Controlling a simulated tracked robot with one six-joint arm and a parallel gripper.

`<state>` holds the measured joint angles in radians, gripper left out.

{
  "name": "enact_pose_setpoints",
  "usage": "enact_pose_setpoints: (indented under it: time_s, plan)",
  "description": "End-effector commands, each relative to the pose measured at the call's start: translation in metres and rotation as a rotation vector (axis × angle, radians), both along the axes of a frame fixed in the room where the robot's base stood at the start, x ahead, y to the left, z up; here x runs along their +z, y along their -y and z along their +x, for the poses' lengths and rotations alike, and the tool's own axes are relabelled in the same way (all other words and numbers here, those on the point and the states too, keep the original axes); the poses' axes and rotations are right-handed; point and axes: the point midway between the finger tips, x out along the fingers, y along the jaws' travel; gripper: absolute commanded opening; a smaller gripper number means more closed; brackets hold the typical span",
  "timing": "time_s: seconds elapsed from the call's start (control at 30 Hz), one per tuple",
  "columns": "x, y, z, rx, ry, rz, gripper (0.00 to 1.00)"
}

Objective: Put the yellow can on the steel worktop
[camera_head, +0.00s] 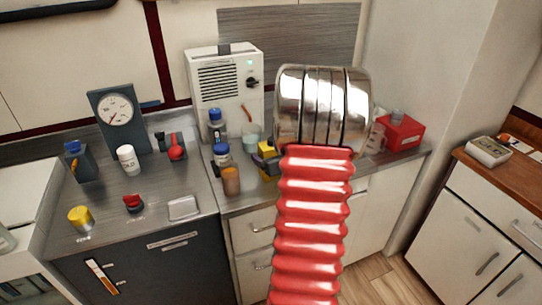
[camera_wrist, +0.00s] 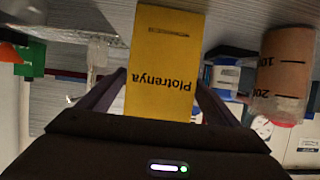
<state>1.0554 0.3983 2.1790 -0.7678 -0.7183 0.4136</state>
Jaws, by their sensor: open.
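A yellow can (camera_head: 80,218) stands on the left part of the grey steel worktop (camera_head: 110,230), near its front edge. A second yellow item (camera_head: 267,149) stands behind the brown cup, partly hidden by my arm. In the wrist view a yellow block-like item (camera_wrist: 165,60) printed "Plotrenya" appears upside down between my dark fingers. My gripper (camera_wrist: 160,95) is open around it; I cannot tell whether the fingers touch it. It seems to be the second yellow item. In the head view my red and chrome arm hides most of my gripper.
A brown cup (camera_head: 231,180) stands close beside the second yellow item, and blue-capped bottles (camera_head: 221,155) behind it. A red knob piece (camera_head: 133,203), a metal tray (camera_head: 184,208) and a white bottle (camera_head: 128,159) stand on the left worktop, with bare steel between them. A red box (camera_head: 400,132) is at right.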

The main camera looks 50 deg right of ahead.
Motion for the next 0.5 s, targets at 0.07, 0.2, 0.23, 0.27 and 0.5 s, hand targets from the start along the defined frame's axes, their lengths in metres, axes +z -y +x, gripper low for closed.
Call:
enact_pose_setpoints:
  time_s: [0.07, 0.2, 0.23, 0.27, 0.5]
  plan:
    - [0.000, 0.000, 0.000, 0.000, 0.000, 0.000, 0.85]
    - [0.003, -0.001, -0.001, -0.001, -0.001, -0.001, 0.85]
    - [0.004, -0.001, -0.003, -0.001, -0.001, -0.001, 0.85]
    - [0.004, -0.002, -0.004, -0.001, 0.000, 0.000, 0.85]
    - [0.015, -0.014, -0.025, -0.001, 0.001, -0.002, 0.85]
